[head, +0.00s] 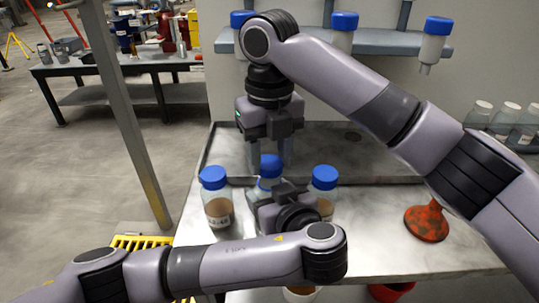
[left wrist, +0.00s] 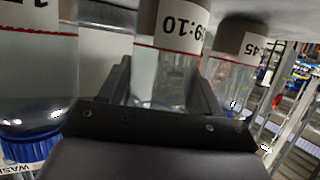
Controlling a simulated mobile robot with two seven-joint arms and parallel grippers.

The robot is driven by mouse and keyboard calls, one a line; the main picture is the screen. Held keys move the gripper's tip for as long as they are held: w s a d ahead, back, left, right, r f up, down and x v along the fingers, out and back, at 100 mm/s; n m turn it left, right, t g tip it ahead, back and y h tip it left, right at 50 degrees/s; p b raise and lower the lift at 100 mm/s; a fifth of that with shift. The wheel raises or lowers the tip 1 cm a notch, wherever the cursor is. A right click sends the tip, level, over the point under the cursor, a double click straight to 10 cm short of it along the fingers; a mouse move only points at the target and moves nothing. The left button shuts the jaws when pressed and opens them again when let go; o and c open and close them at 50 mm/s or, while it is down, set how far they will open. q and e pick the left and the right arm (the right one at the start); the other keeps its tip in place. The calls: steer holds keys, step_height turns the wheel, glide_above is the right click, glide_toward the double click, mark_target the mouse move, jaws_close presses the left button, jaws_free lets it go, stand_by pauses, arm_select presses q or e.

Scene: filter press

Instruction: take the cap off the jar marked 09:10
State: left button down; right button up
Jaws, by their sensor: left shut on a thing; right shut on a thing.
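Three clear jars with blue caps stand in a row on the metal bench. The middle jar (head: 264,184) is the one marked 09:10; its label shows upside down in the left wrist view (left wrist: 181,30). My left gripper (head: 271,193) is shut around this jar's body from the front, with one finger on each side of it. My right gripper (head: 271,158) reaches down from above and is shut on the blue cap (head: 270,167). The cap sits at the top of the jar; whether it is loose I cannot tell. My left gripper hides the jar's lower front.
A jar (head: 218,208) stands close on the left and another (head: 323,178) close on the right. A shallow metal tray (head: 360,165) lies behind. A red-orange funnel-like object (head: 427,222) is at right. Blue-capped bottles (head: 434,42) hang from the shelf above.

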mark_target(270, 162)
steer(key=shift+r, duration=2)
arm_select(q)
steer(key=shift+c, duration=0.7)
jaws_free()
steer(key=shift+s+d, duration=0.1)
steer(key=shift+s, duration=0.15)
steer(key=p+v, duration=0.1)
steer(key=v, duration=0.3)
steer(key=shift+s+d+r, duration=0.15)
steer(key=shift+s+r, duration=0.1)
steer(key=shift+s, duration=0.05)
arm_select(e)
steer(key=shift+r, duration=0.55)
steer(key=shift+r+p, duration=0.35)
steer(key=shift+p, duration=0.1)
arm_select(q)
steer(key=shift+v, duration=1.15)
arm_select(e)
steer(key=shift+s, duration=0.1)
